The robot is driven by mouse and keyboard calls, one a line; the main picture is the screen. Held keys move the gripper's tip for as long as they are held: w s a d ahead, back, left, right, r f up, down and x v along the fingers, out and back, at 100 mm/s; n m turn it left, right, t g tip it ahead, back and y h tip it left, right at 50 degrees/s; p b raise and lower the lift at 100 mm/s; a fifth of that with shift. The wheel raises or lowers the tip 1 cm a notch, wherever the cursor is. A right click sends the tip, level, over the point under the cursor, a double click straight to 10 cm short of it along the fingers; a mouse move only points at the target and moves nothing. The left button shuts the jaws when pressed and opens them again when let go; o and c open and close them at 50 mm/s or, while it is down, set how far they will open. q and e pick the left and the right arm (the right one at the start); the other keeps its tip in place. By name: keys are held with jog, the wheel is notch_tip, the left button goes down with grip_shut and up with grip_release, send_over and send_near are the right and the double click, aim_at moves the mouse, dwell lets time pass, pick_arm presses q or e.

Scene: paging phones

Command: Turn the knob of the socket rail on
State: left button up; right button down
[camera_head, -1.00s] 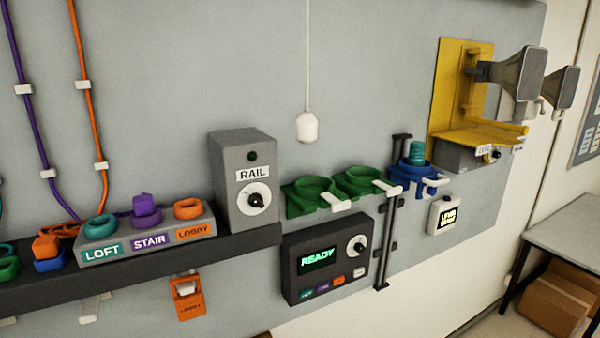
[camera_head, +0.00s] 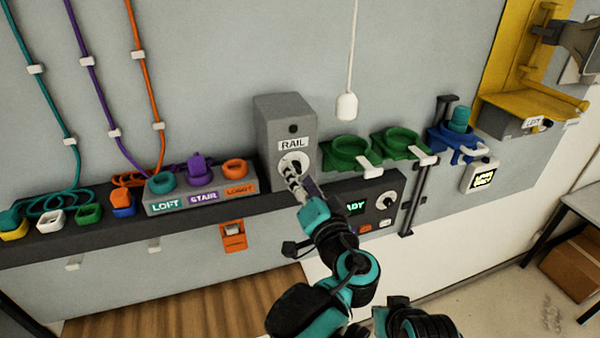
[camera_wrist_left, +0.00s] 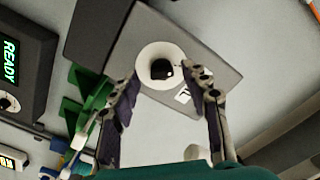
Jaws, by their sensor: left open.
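The socket rail's grey box (camera_head: 285,121), labelled RAIL, stands on the dark rail against the wall. Its knob shows in the left wrist view as a black knob (camera_wrist_left: 161,69) on a round white dial (camera_wrist_left: 157,58). In the head view my left gripper (camera_head: 294,176) covers the knob and part of the dial. In the left wrist view the gripper (camera_wrist_left: 160,82) is open, its two fingers on either side of the dial with the knob between them. I cannot tell whether the fingers touch the knob. The dark round lamp (camera_head: 293,129) above the label looks unlit. My right gripper is not identifiable in these views.
Green holders (camera_head: 347,152) sit right of the box. A dark READY panel (camera_head: 385,203) lies below right, partly behind my arm. A LOFT, STAIR, LOBBY socket block (camera_head: 167,206) is on the left. A white pull (camera_head: 347,106) hangs on a cord above.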

pick_arm(q)
jog(key=shift+w+a, duration=0.25)
jog(key=shift+w, duration=0.25)
grip_shut()
jog(key=shift+m, duration=0.3)
jog(key=shift+r+m+b, duration=0.15)
jog(key=shift+m+b, duration=0.45)
jog(key=shift+m, duration=3.7)
jog(key=shift+r+m+b, duration=0.1)
jog(key=shift+m+b, duration=0.5)
jog(key=shift+m, duration=3.7)
